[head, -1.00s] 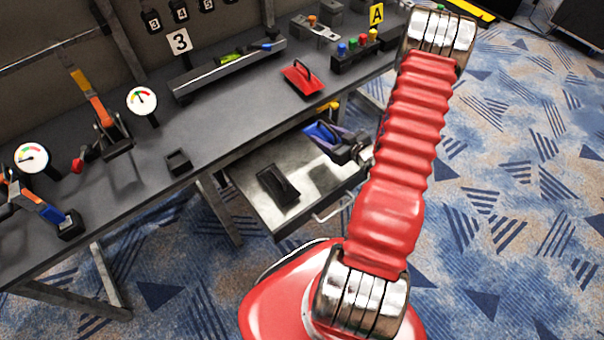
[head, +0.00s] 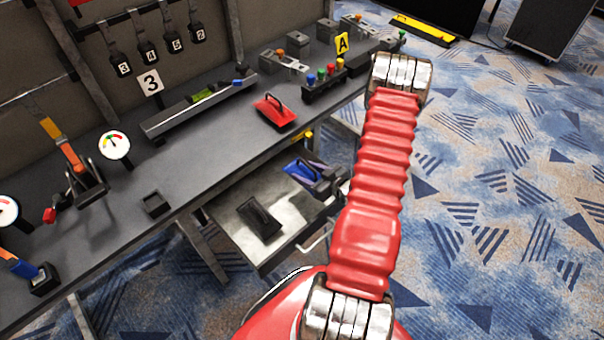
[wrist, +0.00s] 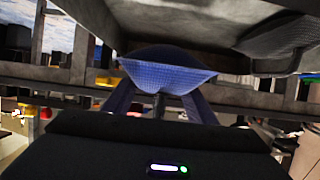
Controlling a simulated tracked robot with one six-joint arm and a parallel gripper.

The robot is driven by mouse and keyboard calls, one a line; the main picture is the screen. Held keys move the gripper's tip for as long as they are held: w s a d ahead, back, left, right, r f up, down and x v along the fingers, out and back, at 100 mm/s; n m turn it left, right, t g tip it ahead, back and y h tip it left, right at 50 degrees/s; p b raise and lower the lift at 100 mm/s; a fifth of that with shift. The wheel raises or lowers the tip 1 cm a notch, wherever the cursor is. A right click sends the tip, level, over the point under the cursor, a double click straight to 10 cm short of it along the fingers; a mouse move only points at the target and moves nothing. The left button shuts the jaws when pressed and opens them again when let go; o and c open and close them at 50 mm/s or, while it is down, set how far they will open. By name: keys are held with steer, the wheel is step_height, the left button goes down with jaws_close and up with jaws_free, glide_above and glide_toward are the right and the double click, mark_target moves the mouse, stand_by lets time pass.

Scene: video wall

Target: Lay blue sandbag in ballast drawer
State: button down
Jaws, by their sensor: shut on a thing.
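The blue sandbag (head: 302,170) is between the fingers of my gripper (head: 317,174), over the far right part of the open ballast drawer (head: 293,207). It also shows in the wrist view (wrist: 168,68), with the blue fingers of my gripper (wrist: 160,98) on both sides of it. My gripper is shut on the sandbag. The drawer is a grey metal tray pulled out below the bench. A black block-like thing (head: 259,217) lies in it. I cannot tell whether the sandbag touches the drawer floor. My red arm hides the drawer's right side.
The dark bench top (head: 190,165) overhangs the back of the drawer. A red-handled tool (head: 275,110), a small black open box (head: 155,203) and a long grey tray (head: 200,105) are on it. Blue patterned carpet (head: 480,220) is clear on the right.

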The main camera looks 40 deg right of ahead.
steer(key=shift+f, duration=1.25)
steer(key=shift+f, duration=2.1)
steer(key=shift+f, duration=0.65)
steer(key=c, duration=0.8)
jaws_free()
steer(key=shift+s+f, duration=0.1)
steer(key=shift+f, duration=0.1)
steer(key=shift+o, duration=0.2)
steer(key=shift+r, duration=0.2)
steer(key=shift+r, duration=0.55)
steer(key=v, duration=1.2)
